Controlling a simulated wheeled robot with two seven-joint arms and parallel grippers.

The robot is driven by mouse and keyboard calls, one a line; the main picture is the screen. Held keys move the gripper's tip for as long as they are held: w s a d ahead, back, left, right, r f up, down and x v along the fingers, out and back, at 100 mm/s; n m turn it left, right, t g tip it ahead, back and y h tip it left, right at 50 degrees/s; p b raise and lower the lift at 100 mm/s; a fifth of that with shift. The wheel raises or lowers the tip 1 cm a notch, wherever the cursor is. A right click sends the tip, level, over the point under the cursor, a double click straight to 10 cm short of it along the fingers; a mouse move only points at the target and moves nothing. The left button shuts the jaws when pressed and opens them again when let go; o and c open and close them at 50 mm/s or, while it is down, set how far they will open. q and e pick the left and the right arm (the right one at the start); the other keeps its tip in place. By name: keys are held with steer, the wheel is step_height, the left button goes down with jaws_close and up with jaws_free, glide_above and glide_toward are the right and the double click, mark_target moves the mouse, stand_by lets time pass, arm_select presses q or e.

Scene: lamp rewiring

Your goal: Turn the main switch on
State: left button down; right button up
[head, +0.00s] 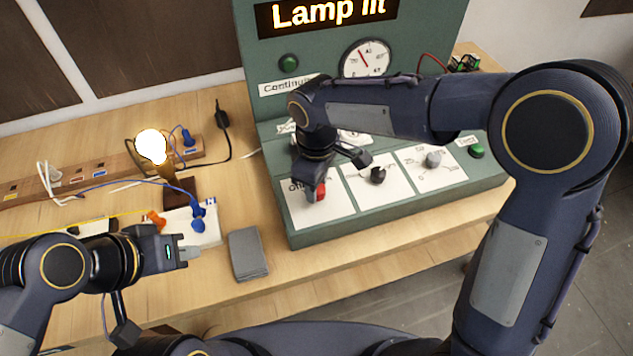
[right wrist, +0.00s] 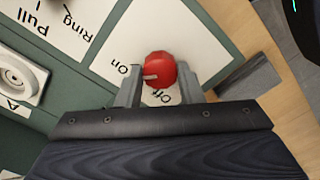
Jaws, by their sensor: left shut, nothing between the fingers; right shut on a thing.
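The main switch is a red knob (head: 317,191) on a white plate at the left of the green console's sloped front. In the right wrist view the red knob (right wrist: 161,72) sits between the fingers of my right gripper (right wrist: 160,90), which is shut on it. The plate there reads "On" and "Off"; a light mark on the knob points left. The display (head: 325,12) at the top of the console reads "Lamp lit". The lamp bulb (head: 151,146) glows. My left gripper (head: 190,252) is shut and empty, low over the table.
A dark knob (head: 377,175) and a grey knob (head: 433,160) sit right of the switch, with a green button (head: 477,151) beyond. A grey block (head: 247,253) lies left of the console. Wires, blue and orange clips and a wooden power strip (head: 80,178) fill the table's left side.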

steer(key=shift+r, duration=0.1)
stand_by(0.4)
steer(key=o, duration=1)
steer(key=shift+c, duration=0.2)
step_height(320, 180, up, 8)
steer(key=shift+f, duration=0.1)
